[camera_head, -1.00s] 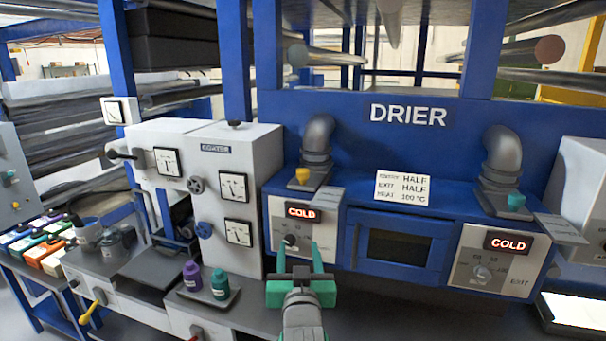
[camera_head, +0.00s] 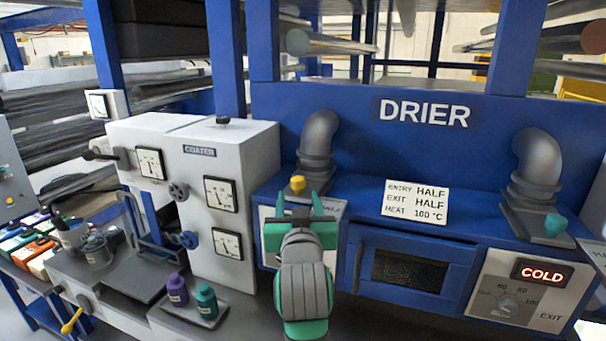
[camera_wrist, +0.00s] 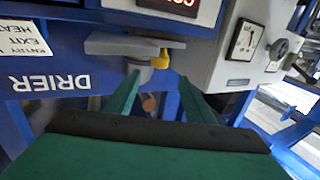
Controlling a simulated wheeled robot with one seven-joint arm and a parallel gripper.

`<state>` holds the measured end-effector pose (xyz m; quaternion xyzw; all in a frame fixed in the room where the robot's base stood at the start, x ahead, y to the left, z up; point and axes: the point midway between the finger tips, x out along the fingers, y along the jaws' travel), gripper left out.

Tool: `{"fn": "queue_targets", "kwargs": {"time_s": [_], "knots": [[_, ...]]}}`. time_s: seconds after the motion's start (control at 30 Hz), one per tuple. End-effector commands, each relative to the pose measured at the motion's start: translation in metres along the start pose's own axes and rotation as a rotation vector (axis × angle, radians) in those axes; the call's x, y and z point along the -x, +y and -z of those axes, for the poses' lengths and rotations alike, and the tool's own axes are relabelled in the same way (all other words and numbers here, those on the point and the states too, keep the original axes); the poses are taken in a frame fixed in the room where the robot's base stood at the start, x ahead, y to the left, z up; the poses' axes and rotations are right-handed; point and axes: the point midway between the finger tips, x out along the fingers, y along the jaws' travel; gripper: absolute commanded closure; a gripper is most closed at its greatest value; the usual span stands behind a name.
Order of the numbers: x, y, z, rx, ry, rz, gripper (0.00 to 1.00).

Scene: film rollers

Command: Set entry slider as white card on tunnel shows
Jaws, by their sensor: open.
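The white card (camera_head: 417,202) on the blue drier tunnel (camera_head: 360,130) reads ENTRY HALF, EXIT HALF, HEAT 100 °C. The entry slider has a yellow knob (camera_head: 297,184) and sits at the foot of the left grey pipe (camera_head: 318,140). My gripper (camera_head: 299,206) is open and empty, with its fingertips just below and in front of the yellow knob in the head view. In the upside-down wrist view, the yellow knob (camera_wrist: 163,57) lies beyond the open fingertips (camera_wrist: 155,85), not between them. My gripper hides most of the left control panel.
The exit slider has a teal knob (camera_head: 556,225) at the right pipe. The exit panel (camera_head: 530,295) shows COLD and a dial. The white coater (camera_head: 190,150) stands close on the left. Purple and green bottles (camera_head: 205,300) stand on a tray below.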

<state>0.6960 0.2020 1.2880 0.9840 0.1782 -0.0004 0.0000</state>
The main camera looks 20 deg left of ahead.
Motion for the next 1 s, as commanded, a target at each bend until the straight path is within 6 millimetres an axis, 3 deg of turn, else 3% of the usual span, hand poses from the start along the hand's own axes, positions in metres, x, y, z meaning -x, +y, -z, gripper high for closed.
{"fn": "queue_targets", "kwargs": {"time_s": [0.17,0.7,1.0], "knots": [[-0.011,0.0,0.001,0.0,0.0,0.001,0.51],[-0.095,-0.002,0.001,0.0,0.0,0.002,0.51],[-0.108,0.0,0.0,0.0,0.0,0.0,0.51]]}}
